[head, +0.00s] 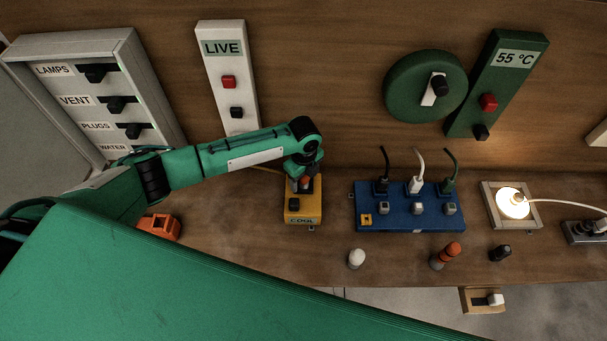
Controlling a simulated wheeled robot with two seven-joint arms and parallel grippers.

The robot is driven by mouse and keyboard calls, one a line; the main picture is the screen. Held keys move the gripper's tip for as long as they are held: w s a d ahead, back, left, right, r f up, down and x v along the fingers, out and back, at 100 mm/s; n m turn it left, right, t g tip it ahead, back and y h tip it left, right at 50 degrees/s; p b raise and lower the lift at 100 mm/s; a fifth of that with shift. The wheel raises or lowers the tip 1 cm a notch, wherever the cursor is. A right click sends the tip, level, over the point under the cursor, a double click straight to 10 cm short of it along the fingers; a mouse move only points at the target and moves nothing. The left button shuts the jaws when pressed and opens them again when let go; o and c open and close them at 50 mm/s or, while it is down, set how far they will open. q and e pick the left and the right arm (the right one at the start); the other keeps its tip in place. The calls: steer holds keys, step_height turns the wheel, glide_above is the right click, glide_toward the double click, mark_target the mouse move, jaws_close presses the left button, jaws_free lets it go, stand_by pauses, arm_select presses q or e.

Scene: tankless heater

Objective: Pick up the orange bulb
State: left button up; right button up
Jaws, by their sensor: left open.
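The orange bulb (450,250) stands, slightly tilted in the picture, on the wooden bench near its front edge, between a white bulb (356,258) and a dark bulb (500,253). My left gripper (305,181) is open over the yellow box marked COOL (303,209), left of and farther back than the orange bulb, and apart from it. A small orange-red part shows at its fingertips; I cannot tell what it belongs to. My right gripper is not in view.
A blue plug box (410,222) with several cables stands behind the bulbs. A lit lamp (513,203) is to its right. An orange block (160,226) lies at left. A small shelf with a white switch (495,299) is below the bench edge. The bench between yellow box and white bulb is clear.

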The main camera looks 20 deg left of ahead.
arm_select(q)
steer(key=c, duration=1.2)
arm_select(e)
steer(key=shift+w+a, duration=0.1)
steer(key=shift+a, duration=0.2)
arm_select(q)
steer(key=shift+c, duration=0.2)
